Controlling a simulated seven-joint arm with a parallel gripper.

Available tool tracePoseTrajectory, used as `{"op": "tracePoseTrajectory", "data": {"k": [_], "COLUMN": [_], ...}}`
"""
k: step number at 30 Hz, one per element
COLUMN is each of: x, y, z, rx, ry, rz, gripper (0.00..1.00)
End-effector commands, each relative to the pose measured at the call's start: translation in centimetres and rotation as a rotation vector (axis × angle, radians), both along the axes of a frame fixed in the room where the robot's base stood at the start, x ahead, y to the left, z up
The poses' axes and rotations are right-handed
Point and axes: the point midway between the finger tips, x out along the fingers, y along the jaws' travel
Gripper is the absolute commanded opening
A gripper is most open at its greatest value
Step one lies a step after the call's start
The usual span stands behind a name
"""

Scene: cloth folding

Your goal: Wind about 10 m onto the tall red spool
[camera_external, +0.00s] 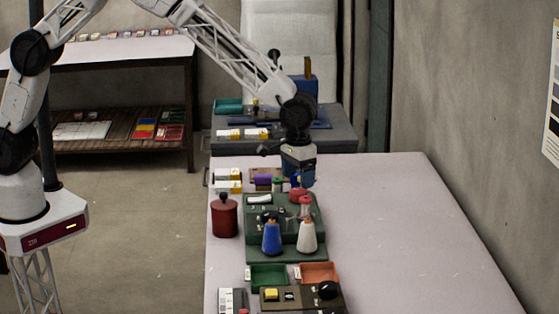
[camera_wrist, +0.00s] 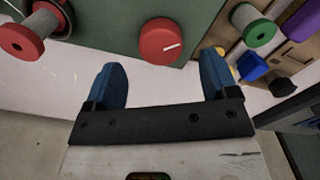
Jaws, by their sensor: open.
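In the wrist view a red spool with a grey core (camera_wrist: 22,40) is at the upper left, with another red-rimmed round part (camera_wrist: 50,14) behind it. A round red knob with a white mark (camera_wrist: 168,40) sits on the dark green winding machine (camera_wrist: 110,25). My gripper (camera_wrist: 163,72) has two blue fingers spread apart, empty, with the knob beyond the gap between them. In the external view my gripper (camera_external: 300,180) is at the machine's far end (camera_external: 263,252). Red parts (camera_external: 305,203) show just below it. I cannot tell whether thread is on the spool.
A blue cone (camera_external: 271,238) and a white cone (camera_external: 307,236) stand at the machine's near side. A dark red canister (camera_external: 224,216) is left of it. Green (camera_external: 268,277) and orange (camera_external: 319,272) trays lie nearer. The table's right side (camera_external: 400,230) is clear.

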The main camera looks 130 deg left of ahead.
Motion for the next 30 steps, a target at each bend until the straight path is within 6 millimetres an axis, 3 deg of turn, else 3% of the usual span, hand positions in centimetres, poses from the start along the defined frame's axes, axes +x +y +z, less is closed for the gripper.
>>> {"op": "tracePoseTrajectory", "data": {"k": [12, 24, 26, 30], "x": [0.0, 0.0, 0.0, 0.0], "y": [0.0, 0.0, 0.0, 0.0], "z": [-4.4, -4.9, -4.9, -4.9], "rx": [0.000, 0.000, 0.000, 0.000], "ry": [0.000, 0.000, 0.000, 0.000], "rz": [0.000, 0.000, 0.000, 0.000], "gripper": [0.80, 0.80, 0.74, 0.52]}}
